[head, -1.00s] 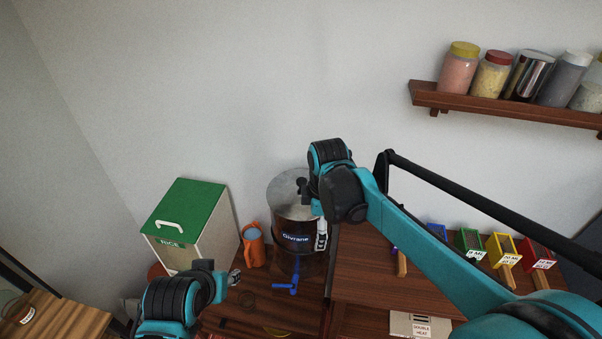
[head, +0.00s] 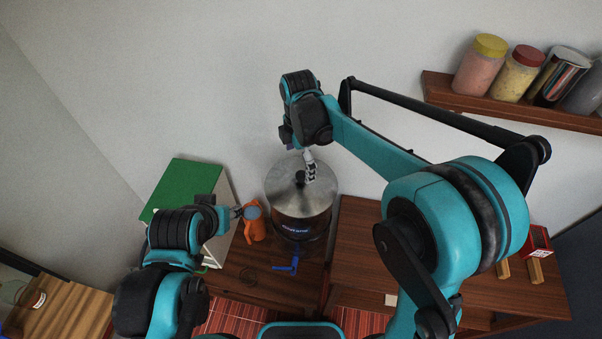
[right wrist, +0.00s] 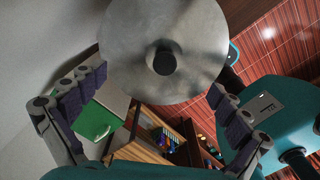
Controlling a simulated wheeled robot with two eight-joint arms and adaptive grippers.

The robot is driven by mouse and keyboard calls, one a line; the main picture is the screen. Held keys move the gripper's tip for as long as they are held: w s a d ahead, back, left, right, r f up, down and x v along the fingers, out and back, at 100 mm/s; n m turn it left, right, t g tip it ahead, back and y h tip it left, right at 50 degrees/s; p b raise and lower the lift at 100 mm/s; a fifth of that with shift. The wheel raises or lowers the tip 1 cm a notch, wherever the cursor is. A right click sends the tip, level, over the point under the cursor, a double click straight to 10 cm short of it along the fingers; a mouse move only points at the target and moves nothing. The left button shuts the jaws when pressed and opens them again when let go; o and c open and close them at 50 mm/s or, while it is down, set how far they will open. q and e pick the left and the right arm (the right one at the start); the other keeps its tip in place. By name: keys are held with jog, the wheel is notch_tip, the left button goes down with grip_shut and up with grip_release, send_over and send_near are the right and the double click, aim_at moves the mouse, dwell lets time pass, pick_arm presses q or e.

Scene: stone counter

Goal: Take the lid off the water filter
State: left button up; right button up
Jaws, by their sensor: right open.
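The water filter (head: 290,222) is a dark, metallic cylinder on the wooden counter, with a blue tap (head: 287,265) low at its front. Its round silver lid (head: 283,181) rests on top and has a black knob in the middle. My right gripper (head: 310,170) is above the lid, close to the knob. In the right wrist view its two fingers (right wrist: 158,82) are spread wide and empty, with the lid (right wrist: 190,30) and its knob (right wrist: 164,60) beyond and between them. My left gripper (head: 240,211) is beside the orange jug; its jaws are too small to read.
The orange jug (head: 255,226) stands just left of the filter. A box with a green lid (head: 180,183) stands further left, partly behind my left arm. A wall shelf (head: 500,107) with several jars is at upper right. Bare counter (head: 355,240) lies right of the filter.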

aim_at(302, 174)
jog(key=f, duration=0.4)
jog(key=f+p, duration=0.1)
jog(key=f, duration=0.2)
jog(key=shift+s+d, duration=0.2)
jog(key=shift+d, duration=0.1)
jog(key=c, duration=1.2)
